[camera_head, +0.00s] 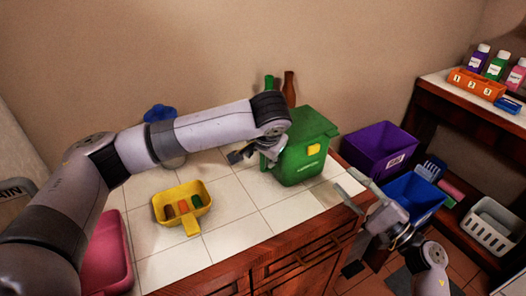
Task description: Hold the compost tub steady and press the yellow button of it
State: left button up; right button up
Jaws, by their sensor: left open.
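The green compost tub (298,168) stands on the white tiled counter near its right end. A yellow button (313,149) shows on its front face, above some white lettering. My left gripper (250,155) is at the tub's left side, with its arm reaching across the counter from the left. It is open, and part of it overlaps the tub's left edge; I cannot tell whether it touches. My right gripper (357,190) is in front of and to the right of the tub, by the counter's edge. Its fingers look spread apart, with nothing between them.
A yellow tray (182,217) with several coloured items lies on the counter, and a pink bin (105,258) is at the front left. Purple (380,148) and blue (412,197) bins sit right of the counter, near a shelf (460,98).

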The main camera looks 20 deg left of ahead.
pick_arm(q)
jog(key=shift+c, duration=0.3)
grip_shut()
jog(key=shift+s, duration=0.1)
pick_arm(e)
jog(key=shift+c, duration=0.2)
pick_arm(q)
jog(key=shift+f, duration=0.15)
pick_arm(e)
grip_shut()
